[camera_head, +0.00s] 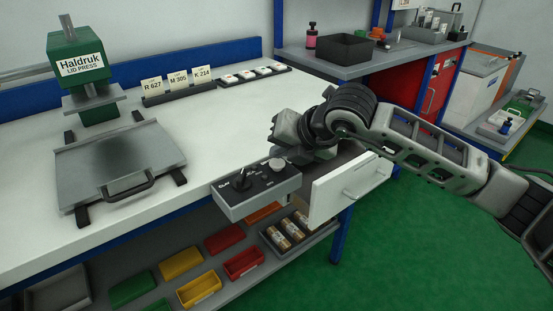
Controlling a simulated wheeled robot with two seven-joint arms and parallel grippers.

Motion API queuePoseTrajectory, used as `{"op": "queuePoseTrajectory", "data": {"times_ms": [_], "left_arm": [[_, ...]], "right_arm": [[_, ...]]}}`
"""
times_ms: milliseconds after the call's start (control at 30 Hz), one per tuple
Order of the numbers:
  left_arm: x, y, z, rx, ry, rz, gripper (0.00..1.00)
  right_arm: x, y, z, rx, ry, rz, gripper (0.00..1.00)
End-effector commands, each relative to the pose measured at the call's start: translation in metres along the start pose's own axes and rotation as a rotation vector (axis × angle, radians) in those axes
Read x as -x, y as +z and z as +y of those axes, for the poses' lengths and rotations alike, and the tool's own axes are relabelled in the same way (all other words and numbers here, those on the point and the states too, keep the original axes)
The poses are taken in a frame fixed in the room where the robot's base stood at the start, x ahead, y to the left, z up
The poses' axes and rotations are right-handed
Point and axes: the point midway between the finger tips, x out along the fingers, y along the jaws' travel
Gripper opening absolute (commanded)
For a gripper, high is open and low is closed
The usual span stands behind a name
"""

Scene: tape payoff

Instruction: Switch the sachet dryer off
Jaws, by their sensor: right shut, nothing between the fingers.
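A grey control box (258,193) sits at the front edge of the white bench. On its dark top are a black rotary knob (241,179), a pale round knob or button (276,164) and small lettering too fine to read. Beside it a white-fronted drawer (350,188) with a bar handle stands pulled out. I cannot tell for sure which of these belong to the sachet dryer. My right gripper (284,143) is shut and empty, just behind the pale knob; its fingertips are partly hidden, and I cannot tell whether they touch anything. My left gripper is not in view.
A green lid press (78,60) and a metal plate with a handle (120,160) stand at the left. Label cards (176,84) and a dark strip of small items (250,74) lie behind. Coloured bins (180,262) fill the lower shelf. The bench middle is clear.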

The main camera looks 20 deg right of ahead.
Motion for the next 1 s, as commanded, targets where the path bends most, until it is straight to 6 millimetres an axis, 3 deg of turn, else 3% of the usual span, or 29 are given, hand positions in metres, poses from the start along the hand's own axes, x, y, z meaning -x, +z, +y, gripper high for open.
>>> {"op": "queuePoseTrajectory", "data": {"times_ms": [367, 1000], "left_arm": [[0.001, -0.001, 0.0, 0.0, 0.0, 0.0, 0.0], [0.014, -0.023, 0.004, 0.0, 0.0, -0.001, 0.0]], "right_arm": [[0.003, 0.003, 0.002, 0.001, 0.001, -0.002, 0.0], [0.043, 0.032, 0.032, 0.001, 0.001, -0.002, 0.0]]}}
